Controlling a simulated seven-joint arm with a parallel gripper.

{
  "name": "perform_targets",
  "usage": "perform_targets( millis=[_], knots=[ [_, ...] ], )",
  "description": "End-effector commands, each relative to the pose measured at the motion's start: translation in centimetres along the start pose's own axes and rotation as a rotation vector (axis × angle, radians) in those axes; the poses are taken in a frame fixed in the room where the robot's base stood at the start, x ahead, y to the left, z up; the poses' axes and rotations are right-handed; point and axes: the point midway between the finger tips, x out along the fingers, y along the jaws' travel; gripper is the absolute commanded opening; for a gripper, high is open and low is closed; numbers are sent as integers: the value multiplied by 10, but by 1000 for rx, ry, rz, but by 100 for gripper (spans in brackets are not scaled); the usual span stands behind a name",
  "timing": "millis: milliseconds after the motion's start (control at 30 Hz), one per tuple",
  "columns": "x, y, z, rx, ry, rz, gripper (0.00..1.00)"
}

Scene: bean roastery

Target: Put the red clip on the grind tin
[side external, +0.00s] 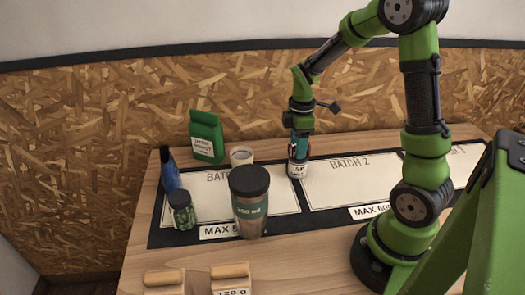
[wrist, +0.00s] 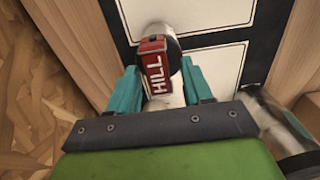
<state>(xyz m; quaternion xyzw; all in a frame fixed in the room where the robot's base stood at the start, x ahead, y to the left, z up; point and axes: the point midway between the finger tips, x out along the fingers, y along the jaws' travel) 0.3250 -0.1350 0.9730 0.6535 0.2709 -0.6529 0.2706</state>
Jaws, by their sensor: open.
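In the wrist view, a red block-like piece lettered HILL (wrist: 154,66), which looks like the red clip, lies between my gripper's teal fingers. It sits over a small round tin with a dark top (wrist: 172,42), which I take to be the grind tin. Whether the clip rests fully on the tin is hard to tell. My gripper (wrist: 165,80) is open, one finger on each side. In the side view, my gripper (side external: 300,150) points down right over the small labelled tin (side external: 297,170), and the fingers hide most of the clip.
A tall tumbler with a black lid (side external: 250,203) stands in front left of the tin. A green bag (side external: 206,137), a pale cup (side external: 242,155), a blue item (side external: 170,170) and a dark-lidded jar (side external: 183,210) stand left. The BATCH 2 panel (side external: 350,185) is clear.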

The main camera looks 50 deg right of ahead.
Motion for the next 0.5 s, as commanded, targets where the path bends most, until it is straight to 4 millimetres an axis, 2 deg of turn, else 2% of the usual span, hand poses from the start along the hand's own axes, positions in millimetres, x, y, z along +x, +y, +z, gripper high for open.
perform_targets(
  millis=[167,500],
  knots=[
    [-26,1,-1,0,4,6,50],
    [-96,1,0,0,3,5,50]
  ],
)
